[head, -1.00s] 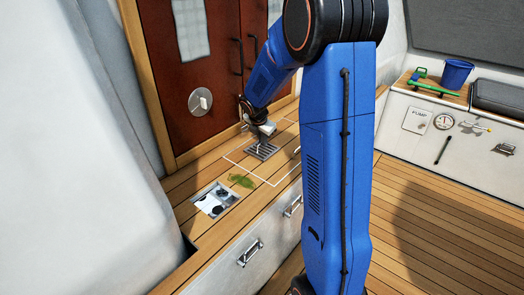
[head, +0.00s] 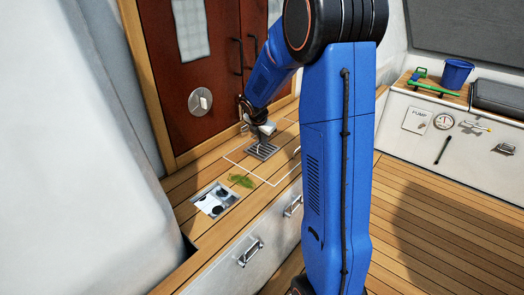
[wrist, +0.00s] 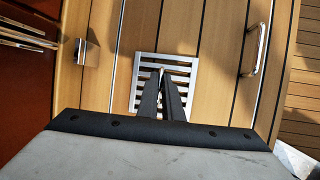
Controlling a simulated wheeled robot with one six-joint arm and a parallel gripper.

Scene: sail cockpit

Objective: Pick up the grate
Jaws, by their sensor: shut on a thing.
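The grate (head: 264,150) is a small, grey, slatted metal square over the wooden bench top, inside a white outlined rectangle. In the wrist view the grate (wrist: 188,72) lies beneath my fingers, its slats showing on both sides of them. My gripper (wrist: 162,78) points down with its two dark fingers close together, shut on the middle of the grate. In the head view my gripper (head: 258,138) is small. I cannot tell whether the grate touches the wood or is slightly above it.
A square recess (head: 215,201) with dark round openings lies in the bench at the front left. Green weed (head: 241,181) lies between it and the outlined area. A metal handle (wrist: 257,50) stands right of the grate. Brown doors (head: 215,75) rise behind. A blue bucket (head: 456,74) stands far right.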

